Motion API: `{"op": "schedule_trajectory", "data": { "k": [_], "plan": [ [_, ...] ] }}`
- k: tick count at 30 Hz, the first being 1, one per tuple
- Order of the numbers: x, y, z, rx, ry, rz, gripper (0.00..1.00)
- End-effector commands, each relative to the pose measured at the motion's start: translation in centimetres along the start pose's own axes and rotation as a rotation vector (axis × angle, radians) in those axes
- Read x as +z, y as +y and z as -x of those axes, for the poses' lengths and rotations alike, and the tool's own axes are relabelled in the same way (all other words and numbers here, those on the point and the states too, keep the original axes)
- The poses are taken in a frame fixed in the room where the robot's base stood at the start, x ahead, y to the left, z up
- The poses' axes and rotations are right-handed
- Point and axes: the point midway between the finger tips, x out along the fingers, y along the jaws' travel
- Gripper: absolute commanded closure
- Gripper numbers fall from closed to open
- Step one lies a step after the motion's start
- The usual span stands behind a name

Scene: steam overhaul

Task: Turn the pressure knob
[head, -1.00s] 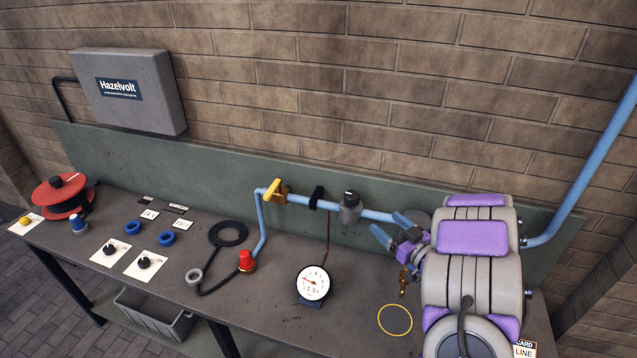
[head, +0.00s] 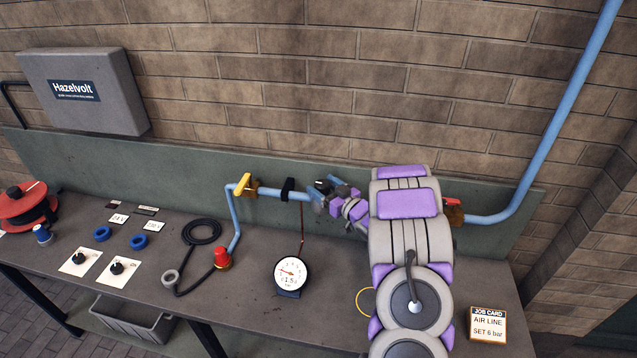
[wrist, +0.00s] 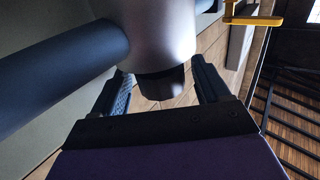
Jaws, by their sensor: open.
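The pressure knob (wrist: 164,82) is dark and sits on the end of a grey cylindrical regulator body (wrist: 155,35) in the wrist view. My gripper (wrist: 163,88) is open, with one finger on each side of the knob and a visible gap at both sides. In the head view my gripper (head: 324,192) is at the regulator on the blue pipe (head: 285,194) and mostly hides it. The round white pressure gauge (head: 290,273) stands on the bench below; its exact reading is too small to tell. A job card (head: 487,325) reads "AIR LINE SET 6 bar".
A yellow-handled valve (head: 245,186) is left of the regulator. A red-handled valve (head: 454,213) is right of my arm. A red-topped fitting (head: 222,257) and coiled black hose (head: 202,231) lie on the bench (head: 250,310). A green backboard (head: 140,167) runs behind the pipe.

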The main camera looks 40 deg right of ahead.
Motion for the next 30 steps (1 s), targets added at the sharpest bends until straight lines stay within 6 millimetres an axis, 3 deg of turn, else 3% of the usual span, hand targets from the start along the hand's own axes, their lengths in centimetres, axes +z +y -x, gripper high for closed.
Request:
{"op": "schedule_trajectory", "data": {
  "k": [6,17,30],
  "plan": [
    [0.0,-0.1,-2.4,-0.002,0.001,0.000,0.24],
    [0.0,0.0,-2.8,0.000,0.000,-0.001,0.24],
    [0.0,0.1,-2.8,0.001,0.001,-0.001,0.65]
  ]
}}
